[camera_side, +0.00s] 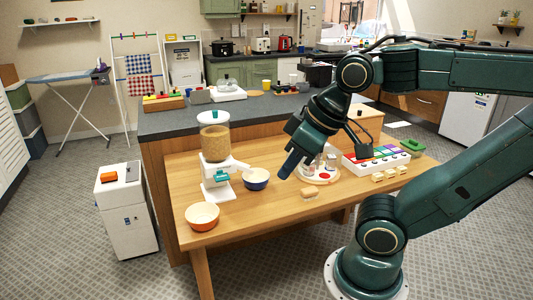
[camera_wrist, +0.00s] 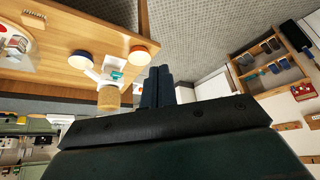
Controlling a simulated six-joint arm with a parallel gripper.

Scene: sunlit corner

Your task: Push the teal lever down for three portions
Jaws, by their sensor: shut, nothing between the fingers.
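The dispenser (camera_side: 214,143) stands on the wooden table, with a clear hopper of tan grain and a white base. Its teal lever (camera_side: 221,177) is on the front, low down; the lever also shows in the wrist view (camera_wrist: 117,75). A blue bowl (camera_side: 256,180) stands right of the dispenser, and an orange bowl (camera_side: 202,217) stands in front of it near the table edge. My gripper (camera_side: 287,172) is shut and empty, pointing down above the table, right of the dispenser and blue bowl and apart from the lever. Its fingers also show in the wrist view (camera_wrist: 157,76).
Right of my gripper are a round white tray (camera_side: 322,180), a box with coloured compartments (camera_side: 376,159), several small tan blocks (camera_side: 389,173) and a tan piece (camera_side: 310,193). A grey counter (camera_side: 260,117) runs behind. The table's front middle (camera_side: 260,212) is clear.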

